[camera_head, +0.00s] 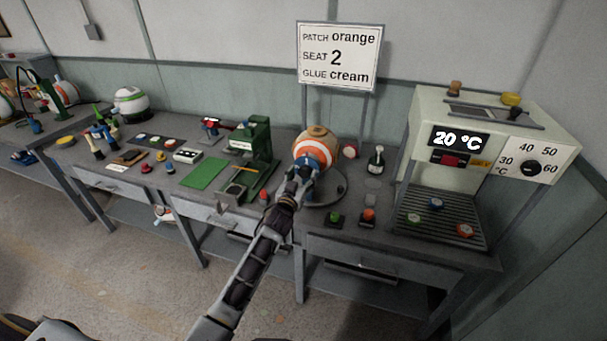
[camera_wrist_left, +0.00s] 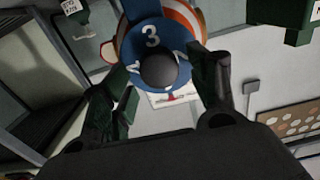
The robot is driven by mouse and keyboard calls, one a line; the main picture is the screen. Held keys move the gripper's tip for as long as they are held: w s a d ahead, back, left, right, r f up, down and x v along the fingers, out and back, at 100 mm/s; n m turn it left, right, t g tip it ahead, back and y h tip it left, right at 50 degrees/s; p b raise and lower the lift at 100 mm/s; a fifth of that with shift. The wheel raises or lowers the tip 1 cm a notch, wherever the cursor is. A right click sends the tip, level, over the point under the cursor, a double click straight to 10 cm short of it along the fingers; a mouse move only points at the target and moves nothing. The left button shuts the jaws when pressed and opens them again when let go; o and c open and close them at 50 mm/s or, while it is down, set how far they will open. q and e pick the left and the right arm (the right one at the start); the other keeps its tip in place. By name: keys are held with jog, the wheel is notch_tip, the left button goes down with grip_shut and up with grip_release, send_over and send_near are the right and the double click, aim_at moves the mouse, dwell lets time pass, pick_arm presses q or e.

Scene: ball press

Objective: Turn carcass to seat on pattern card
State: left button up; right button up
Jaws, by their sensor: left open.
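The carcass (camera_head: 318,140), a ball with orange, white and brown panels, sits in a round grey ring stand (camera_head: 336,190) on the bench. The pattern card (camera_head: 338,57) above reads patch orange, seat 2, glue cream. My right gripper is not in view.
A green press (camera_head: 252,150) stands left of the ball. A heater box (camera_head: 462,135) showing 20 °C stands at the right, with coloured pieces on its grille.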

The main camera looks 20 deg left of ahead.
pick_arm(q)
jog(key=shift+w, duration=0.85)
grip_shut()
